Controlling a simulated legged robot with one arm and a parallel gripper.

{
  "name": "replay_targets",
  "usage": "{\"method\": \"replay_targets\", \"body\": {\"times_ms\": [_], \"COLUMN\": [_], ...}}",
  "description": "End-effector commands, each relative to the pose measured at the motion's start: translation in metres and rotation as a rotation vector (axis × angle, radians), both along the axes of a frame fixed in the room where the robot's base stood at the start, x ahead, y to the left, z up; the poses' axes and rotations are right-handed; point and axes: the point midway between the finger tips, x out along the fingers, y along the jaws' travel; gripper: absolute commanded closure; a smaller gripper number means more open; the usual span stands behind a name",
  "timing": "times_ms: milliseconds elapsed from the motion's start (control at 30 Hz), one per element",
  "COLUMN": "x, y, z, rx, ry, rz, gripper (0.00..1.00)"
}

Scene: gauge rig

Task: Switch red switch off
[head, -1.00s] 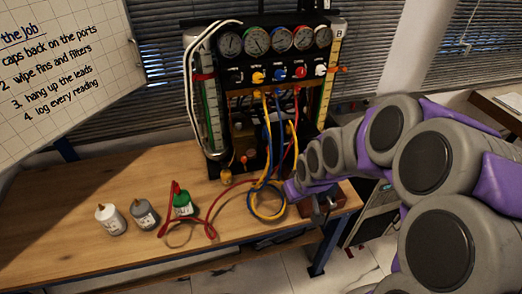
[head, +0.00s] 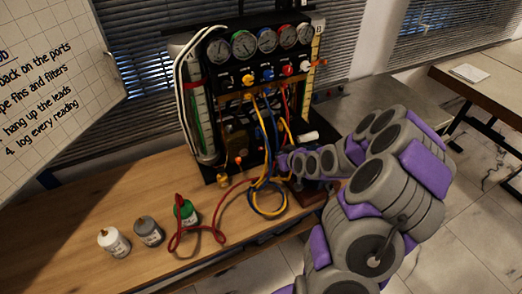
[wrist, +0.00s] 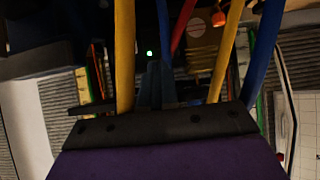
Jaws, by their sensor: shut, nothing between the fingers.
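The black gauge rig (head: 262,110) stands at the back of the bench. I cannot clearly make out a red switch. A red knob (head: 288,70) shows in the row under the gauges, and a small orange-red part (head: 238,160) sits low on the rig. In the wrist view, an orange-red tip (wrist: 219,18) shows near the top. My gripper (head: 284,161) reaches in from the right to the rig's lower front, beside the hanging hoses. In the wrist view, my shut, empty gripper (wrist: 155,85) points between yellow hoses, with a small green light (wrist: 150,53) beyond.
Yellow, blue and red hoses (head: 262,198) hang and loop before the rig. A red lead (head: 205,235) lies on the wooden bench (head: 75,205). The bench's left part is clear.

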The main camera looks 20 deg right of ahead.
Motion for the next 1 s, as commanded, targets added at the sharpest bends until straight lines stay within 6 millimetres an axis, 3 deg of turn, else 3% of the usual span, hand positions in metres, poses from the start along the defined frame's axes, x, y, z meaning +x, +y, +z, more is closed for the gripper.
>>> {"method": "replay_targets", "body": {"times_ms": [467,1000], "x": [0.005,0.072], "y": [0.002,0.007], "z": [-0.004,-0.054], "rx": [-0.002,-0.005], "ry": [-0.001,0.0], "rz": [0.002,0.004], "gripper": [1.0,1.0]}}
